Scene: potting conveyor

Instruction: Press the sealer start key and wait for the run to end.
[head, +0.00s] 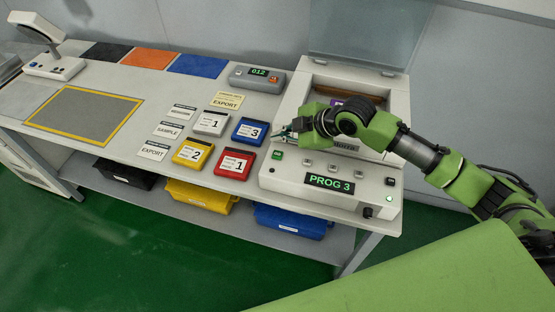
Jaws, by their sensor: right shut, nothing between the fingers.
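The sealer (277,177) is the pale machine at the right end of the bench, with its clear lid raised. Its display (329,182) reads "PROG 3" in green. A small green key (277,155), which looks like the start key, sits at the left of its sloped front panel. A green light (389,198) glows at the panel's right. My right gripper (284,135) is shut and empty, just above and behind the green key, and appears apart from it. My arm hides part of the sealer's chamber and front. My left gripper is out of view.
Red (248,168), yellow (181,161), blue (260,121) and grey (222,116) numbered boxes stand left of the sealer. A counter unit (246,84) reads "012" behind them. A yellow-framed grey mat (85,115) lies clear at the left. Bins sit on the shelf below.

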